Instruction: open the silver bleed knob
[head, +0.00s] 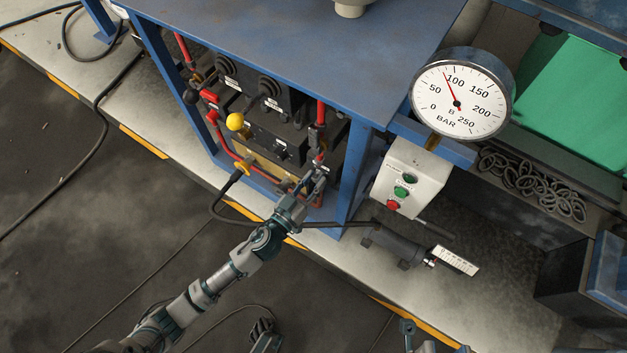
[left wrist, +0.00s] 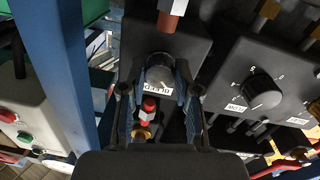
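The silver bleed knob (left wrist: 160,72) is a round metal knob with a white label on its near side, on a dark panel in the left wrist view. My left gripper (left wrist: 158,95) has its two fingers spread, one on each side of the knob. I cannot tell whether either finger touches it. In the head view my left gripper (head: 317,182) reaches into the blue frame by the panel's right end, and it hides the knob there.
A black knob (left wrist: 262,92) sits on the neighbouring panel. A red-capped fitting (left wrist: 149,106) lies between my fingers, nearer than the silver knob. A blue post (head: 354,180) stands right of my gripper. The pressure gauge (head: 462,95) reads a little under 100 bar.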

